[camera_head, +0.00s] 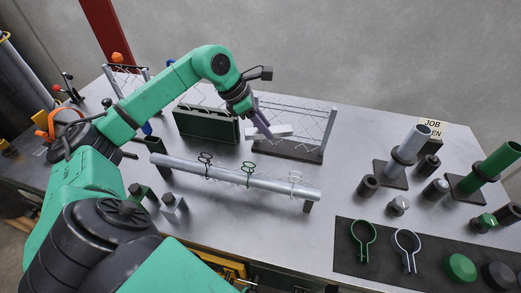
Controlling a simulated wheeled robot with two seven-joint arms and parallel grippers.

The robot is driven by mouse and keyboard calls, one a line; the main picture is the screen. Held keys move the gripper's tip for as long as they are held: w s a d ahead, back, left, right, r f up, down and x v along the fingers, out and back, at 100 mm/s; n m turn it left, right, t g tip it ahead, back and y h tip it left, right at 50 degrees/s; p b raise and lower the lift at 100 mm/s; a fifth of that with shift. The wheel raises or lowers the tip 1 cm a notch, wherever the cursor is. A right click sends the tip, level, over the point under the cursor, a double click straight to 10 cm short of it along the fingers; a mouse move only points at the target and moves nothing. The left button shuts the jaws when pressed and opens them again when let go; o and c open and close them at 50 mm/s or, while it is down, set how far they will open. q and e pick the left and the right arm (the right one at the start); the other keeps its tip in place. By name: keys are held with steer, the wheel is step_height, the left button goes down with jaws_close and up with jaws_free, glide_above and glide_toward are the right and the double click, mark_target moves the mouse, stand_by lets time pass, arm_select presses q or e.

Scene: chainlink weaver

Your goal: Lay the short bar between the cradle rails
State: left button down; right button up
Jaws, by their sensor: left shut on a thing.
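My left gripper (263,126) reaches in from the left over the middle of the table, pointing down. It is shut on a short pale bar (283,130), which lies roughly level across its fingertips. The bar is in front of a wire-mesh panel with a dark grey base (305,153). A similar dark green-grey base (207,126) with mesh stands to its left. I cannot tell for certain which parts are the cradle rails, nor whether the bar touches anything below. My right gripper is not in view.
A long grey pipe (225,176) with several wire clips lies on supports in front. Upright grey (411,143) and green (490,165) tubes and small cylinders stand at right. A dark mat (345,262) holds two ring clamps and round caps. Bare table lies between pipe and tubes.

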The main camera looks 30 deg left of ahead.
arm_select(q)
step_height(320, 180, down, 5)
steer(key=p, duration=0.1)
glide_above(271, 164)
steer(key=s+a, duration=0.1)
steer(key=f, duration=0.2)
steer(key=f+p, duration=0.1)
steer(key=f, duration=0.2)
steer(key=shift+s+a, duration=0.1)
steer(key=shift+a, duration=0.1)
steer(key=f, duration=0.3)
steer(key=shift+s+f+p, duration=0.2)
steer(key=shift+f+p, duration=0.15)
steer(key=shift+w+f, duration=0.1)
steer(key=shift+f, duration=0.1)
steer(key=c, duration=0.5)
jaws_free()
steer(key=shift+r, duration=0.1)
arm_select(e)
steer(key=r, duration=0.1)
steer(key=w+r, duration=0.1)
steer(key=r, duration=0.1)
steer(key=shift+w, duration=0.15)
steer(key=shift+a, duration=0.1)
